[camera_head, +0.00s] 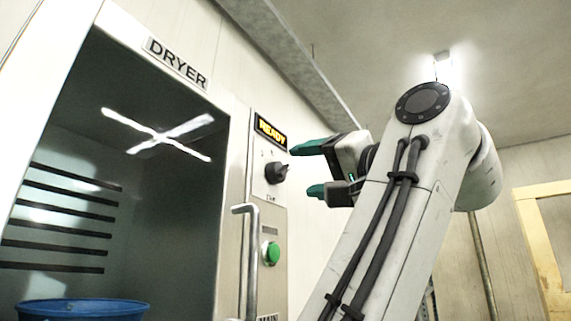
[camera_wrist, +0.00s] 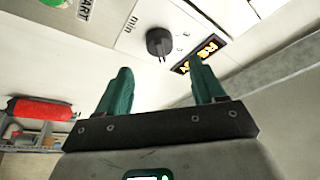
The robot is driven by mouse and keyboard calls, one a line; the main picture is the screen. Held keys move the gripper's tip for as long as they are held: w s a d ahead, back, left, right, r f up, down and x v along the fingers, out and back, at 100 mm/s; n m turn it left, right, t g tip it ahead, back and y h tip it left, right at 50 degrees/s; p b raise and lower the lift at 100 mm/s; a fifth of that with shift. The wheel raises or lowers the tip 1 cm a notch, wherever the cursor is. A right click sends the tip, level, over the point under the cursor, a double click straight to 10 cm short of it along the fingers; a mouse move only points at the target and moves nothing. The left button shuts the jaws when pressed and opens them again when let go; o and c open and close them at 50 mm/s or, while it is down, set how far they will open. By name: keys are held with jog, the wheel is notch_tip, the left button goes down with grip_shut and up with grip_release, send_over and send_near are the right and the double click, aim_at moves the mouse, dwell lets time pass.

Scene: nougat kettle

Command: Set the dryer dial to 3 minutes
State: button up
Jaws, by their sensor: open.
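The dryer (camera_head: 176,63) is a tall pale cabinet with a dark glazed front at the left of the head view. Its black dial (camera_head: 276,172) sits on the control panel under a lit READY display (camera_head: 270,131). The dial also shows in the wrist view (camera_wrist: 159,42), with small marks around it and "min" beside it. I cannot read which mark it points at. My gripper (camera_head: 306,170) is open and empty, just right of the dial and apart from it. In the wrist view its green fingers (camera_wrist: 164,84) point toward the panel, with the dial beyond them.
A green START button (camera_head: 270,252) sits below the dial. A metal door handle (camera_head: 248,258) stands out left of the panel. A blue tub (camera_head: 80,310) shows at the dryer's lower left. In the wrist view, a red object (camera_wrist: 41,111) lies on a shelf.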

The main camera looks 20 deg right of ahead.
aim_at(286, 171)
jog(key=p+x, duration=0.2)
jog(key=x, duration=0.4)
jog(key=shift+w, duration=0.2)
jog(key=shift+c, duration=0.5)
jog(key=c, duration=1)
jog(key=shift+o, duration=0.2)
